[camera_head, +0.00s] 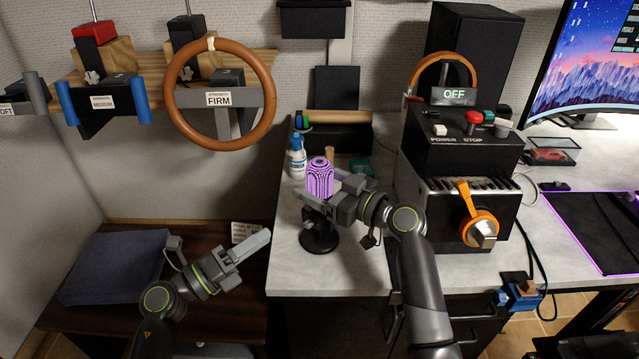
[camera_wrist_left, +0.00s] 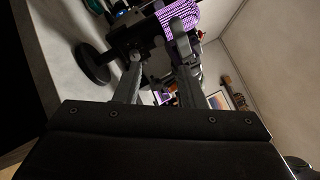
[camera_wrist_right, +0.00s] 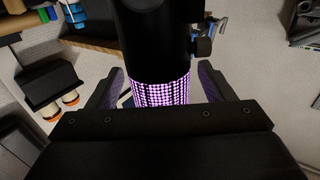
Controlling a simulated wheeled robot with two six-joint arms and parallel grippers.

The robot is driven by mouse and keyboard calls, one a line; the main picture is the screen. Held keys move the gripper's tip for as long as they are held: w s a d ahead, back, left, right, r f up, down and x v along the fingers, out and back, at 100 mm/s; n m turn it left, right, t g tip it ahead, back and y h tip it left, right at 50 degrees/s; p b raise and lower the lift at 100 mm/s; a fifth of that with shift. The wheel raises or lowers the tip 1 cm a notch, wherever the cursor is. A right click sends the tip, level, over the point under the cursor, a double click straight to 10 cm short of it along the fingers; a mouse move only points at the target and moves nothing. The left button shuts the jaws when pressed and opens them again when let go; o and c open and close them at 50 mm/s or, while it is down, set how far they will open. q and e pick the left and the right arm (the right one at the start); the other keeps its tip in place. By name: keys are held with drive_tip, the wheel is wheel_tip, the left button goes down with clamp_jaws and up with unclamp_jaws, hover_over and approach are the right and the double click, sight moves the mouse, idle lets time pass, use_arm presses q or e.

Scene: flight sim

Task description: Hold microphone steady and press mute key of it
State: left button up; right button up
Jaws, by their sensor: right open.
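The microphone (camera_head: 320,177) stands upright on a round black base (camera_head: 319,238) near the desk's front left. Its grille glows purple. It also shows in the right wrist view (camera_wrist_right: 162,92), and the grille is at the top of the left wrist view (camera_wrist_left: 178,18). My right gripper (camera_head: 326,196) is open, with its fingers on either side of the microphone; small gaps show between fingers and microphone in the right wrist view. My left gripper (camera_head: 214,246) is open and empty, lower left of the microphone, over the dark side table. I cannot make out the mute key.
A black control box (camera_head: 462,145) with buttons and an orange-handled lever unit (camera_head: 478,222) stand right of my right arm. A white-blue bottle (camera_head: 297,160) is just behind the microphone. A grey cushion (camera_head: 112,268) lies on the side table (camera_head: 215,300). A steering wheel (camera_head: 172,98) hangs behind.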

drive_tip(key=c, duration=1.5)
use_arm(q)
drive_tip(key=shift+c, duration=0.5)
use_arm(e)
drive_tip(key=shift+c, duration=0.4)
use_arm(q)
clamp_jaws()
